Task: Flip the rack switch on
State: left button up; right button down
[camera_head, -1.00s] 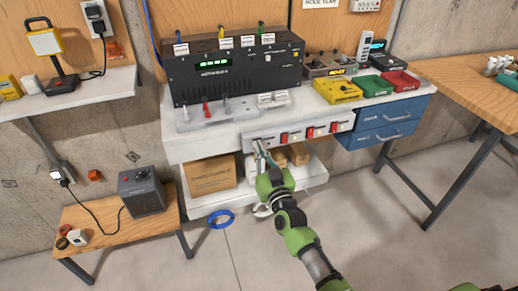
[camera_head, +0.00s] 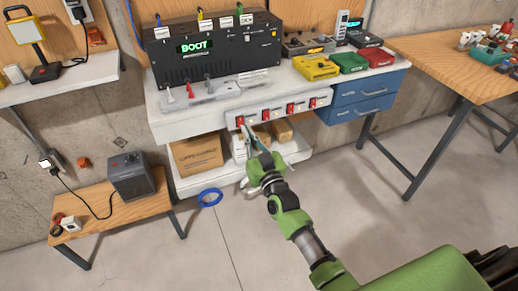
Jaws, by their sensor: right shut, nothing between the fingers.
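A white switch strip (camera_head: 278,112) runs along the front edge of the bench, with several red rocker switches spaced along it. The leftmost red switch (camera_head: 240,121) is at the strip's left end. The black rack unit (camera_head: 215,50) on the bench shows green "BOOT" text on its display (camera_head: 195,47). My right gripper (camera_head: 246,131) is shut and empty. Its fingertips are just below the leftmost switch; whether they touch the strip is hard to tell. Labels on the strip are too small to read. My left gripper is not in view.
Yellow (camera_head: 315,67), green (camera_head: 347,62) and red (camera_head: 376,56) trays stand on the right of the bench, above blue drawers (camera_head: 362,91). Cardboard boxes (camera_head: 197,153) sit on the shelf below.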

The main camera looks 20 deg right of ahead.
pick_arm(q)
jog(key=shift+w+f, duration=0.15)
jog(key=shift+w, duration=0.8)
pick_arm(e)
jog(key=s, duration=0.7)
jog(key=shift+s+d+r, duration=0.15)
jog(key=shift+d+r, duration=0.05)
jog(key=shift+r, duration=0.1)
